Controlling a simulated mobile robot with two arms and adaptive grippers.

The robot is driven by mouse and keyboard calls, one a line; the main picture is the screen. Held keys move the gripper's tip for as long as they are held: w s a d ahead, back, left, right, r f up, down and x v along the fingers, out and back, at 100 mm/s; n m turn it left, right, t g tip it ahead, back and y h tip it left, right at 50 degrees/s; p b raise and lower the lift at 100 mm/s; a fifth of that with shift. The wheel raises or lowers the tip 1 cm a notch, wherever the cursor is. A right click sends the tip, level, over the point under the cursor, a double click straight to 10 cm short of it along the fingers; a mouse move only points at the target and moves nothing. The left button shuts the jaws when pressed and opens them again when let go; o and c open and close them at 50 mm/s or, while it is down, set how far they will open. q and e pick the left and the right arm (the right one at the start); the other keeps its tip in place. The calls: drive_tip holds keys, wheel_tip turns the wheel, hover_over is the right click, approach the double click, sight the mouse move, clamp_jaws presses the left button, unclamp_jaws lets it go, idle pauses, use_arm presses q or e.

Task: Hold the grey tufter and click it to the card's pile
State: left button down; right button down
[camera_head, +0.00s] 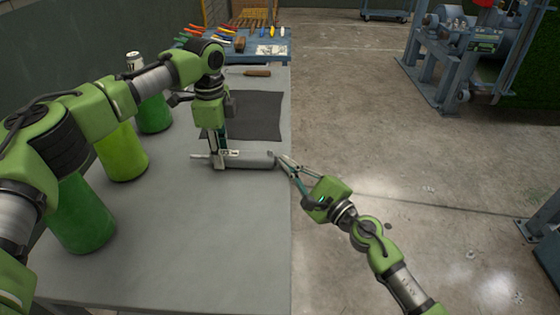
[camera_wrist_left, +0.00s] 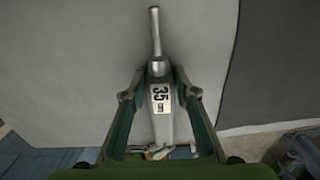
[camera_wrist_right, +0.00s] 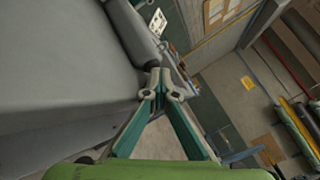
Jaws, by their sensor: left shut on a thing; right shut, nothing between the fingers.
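The grey tufter (camera_head: 250,160) lies sideways above or on the grey table, its thin rod pointing left; I cannot tell whether it touches the table. My left gripper (camera_head: 219,160) is shut around its body near the rod end. In the left wrist view, the tufter (camera_wrist_left: 160,68) sits between the fingers, with a white label reading 35. My right gripper (camera_head: 281,160) is shut and empty beside the tufter's thick right end, at the table's right edge. In the right wrist view, the tufter's grey body (camera_wrist_right: 135,30) is close to its fingertips (camera_wrist_right: 160,84). I cannot clearly identify the card.
A dark grey sheet (camera_head: 262,112) lies behind the tufter. Green cylinders (camera_head: 82,215) stand along the table's left. A blue board (camera_head: 215,45) with several tools and a white piece is at the far end. The table's front (camera_head: 190,240) is clear.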

use_arm(q)
drive_tip(key=shift+d, duration=0.1)
use_arm(e)
drive_tip(key=shift+d, duration=1)
drive_tip(key=d, duration=0.5)
idle(0.4)
use_arm(q)
drive_tip(key=c, duration=1.5)
unclamp_jaws()
drive_tip(key=shift+r, duration=0.1)
